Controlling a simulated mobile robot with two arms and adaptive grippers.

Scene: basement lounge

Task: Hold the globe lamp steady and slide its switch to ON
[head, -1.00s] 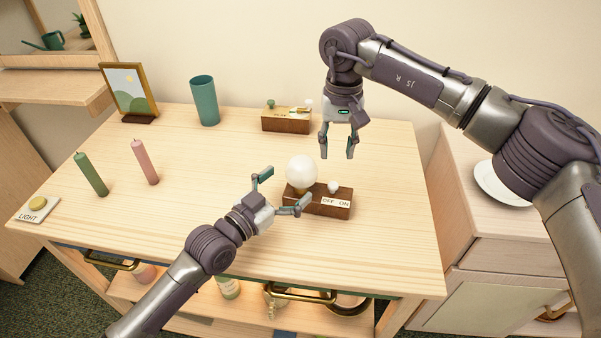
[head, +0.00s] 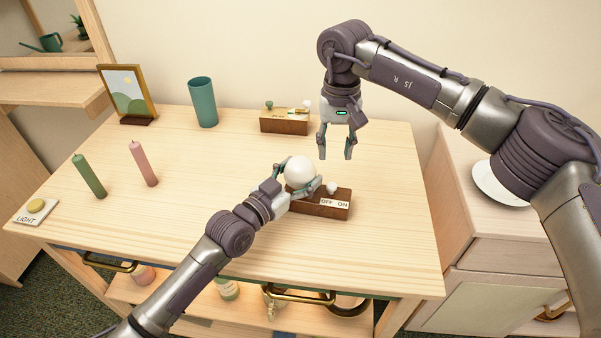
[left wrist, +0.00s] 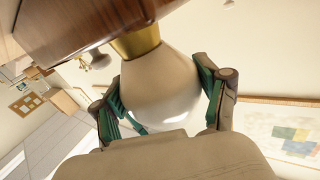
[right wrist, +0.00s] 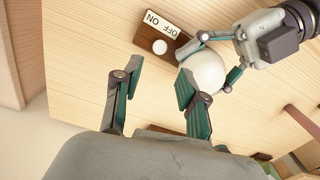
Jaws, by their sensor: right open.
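The globe lamp has a white globe (head: 300,171) on a dark wooden base (head: 311,210) near the middle of the table. A white switch knob (head: 332,188) sits on the base behind the label, on the OFF side; it also shows in the right wrist view (right wrist: 160,46). My left gripper (head: 301,177) is shut on the globe, one finger on each side, as the left wrist view (left wrist: 165,98) shows. My right gripper (head: 336,156) is open and empty, above the table behind the lamp. Its fingers (right wrist: 152,92) are apart from the knob.
A teal cup (head: 203,103), a picture frame (head: 128,93), green (head: 90,176) and pink (head: 144,165) candles and a LIGHT button (head: 36,207) are on the left. The table's right side is clear.

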